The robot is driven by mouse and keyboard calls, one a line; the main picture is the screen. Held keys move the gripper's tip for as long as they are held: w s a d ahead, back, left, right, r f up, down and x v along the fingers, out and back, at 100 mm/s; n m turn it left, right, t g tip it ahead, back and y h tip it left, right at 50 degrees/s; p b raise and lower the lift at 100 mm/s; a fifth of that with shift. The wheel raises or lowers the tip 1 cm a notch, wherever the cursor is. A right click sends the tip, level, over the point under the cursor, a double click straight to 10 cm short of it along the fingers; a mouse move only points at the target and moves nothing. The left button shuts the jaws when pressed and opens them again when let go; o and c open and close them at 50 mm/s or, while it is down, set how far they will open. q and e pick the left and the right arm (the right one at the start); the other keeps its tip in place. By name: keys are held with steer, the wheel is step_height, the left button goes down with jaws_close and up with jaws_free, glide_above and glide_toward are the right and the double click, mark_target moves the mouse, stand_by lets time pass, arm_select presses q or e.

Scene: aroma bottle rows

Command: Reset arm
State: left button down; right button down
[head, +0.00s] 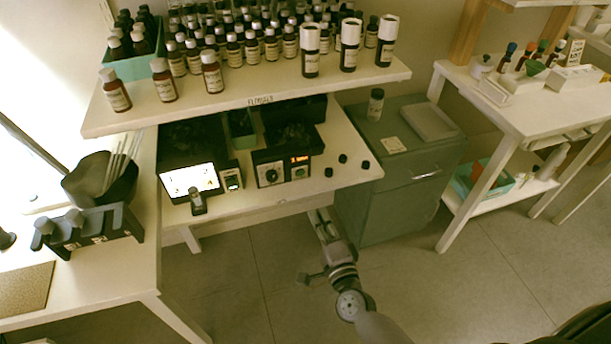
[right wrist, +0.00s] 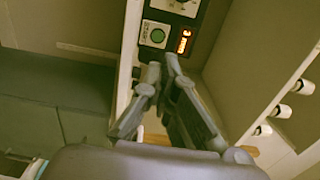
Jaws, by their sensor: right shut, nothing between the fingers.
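My right gripper (head: 319,214) reaches up from the bottom of the head view, its fingers near the front edge of the lower bench (head: 345,165). In the right wrist view the fingers of the right gripper (right wrist: 162,68) come together at the tips with nothing between them. Behind the tips is a control box (right wrist: 183,28) with a green button and a lit orange display. The same control box (head: 281,172) sits on the lower bench in the head view. My left gripper is not in view.
An upper shelf (head: 245,103) holds rows of brown bottles. A grey-green cabinet (head: 405,195) stands right of the bench, with a small jar (head: 375,104) on top. A white table (head: 515,118) is at right. A black rack (head: 88,229) is at left. Open floor (head: 480,290) lies at lower right.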

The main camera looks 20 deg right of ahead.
steer(key=s+f+n+g+y+p, duration=0.1)
steer(key=s+f+n+g, duration=0.4)
steer(key=f, duration=0.8)
steer(key=s+f+n+g+y+p, duration=0.1)
steer(key=s+f+n+g, duration=0.2)
steer(key=s+f+n, duration=0.7)
steer(key=s+d+f+n+g+h, duration=0.1)
steer(key=s+d+f+g, duration=0.1)
steer(key=s+f, duration=0.4)
steer(key=s+d+f+n+g+p, duration=0.1)
steer(key=s+f, duration=0.5)
steer(key=s, duration=0.6)
steer(key=s+d+f+n+g+h, duration=0.1)
steer(key=s+d+f+n+g, duration=0.2)
steer(key=s+f+g, duration=0.3)
steer(key=s+d, duration=0.1)
steer(key=s, duration=0.2)
steer(key=shift+s+d+h, duration=0.15)
steer(key=shift+s+h, duration=0.1)
steer(key=shift+h, duration=0.05)
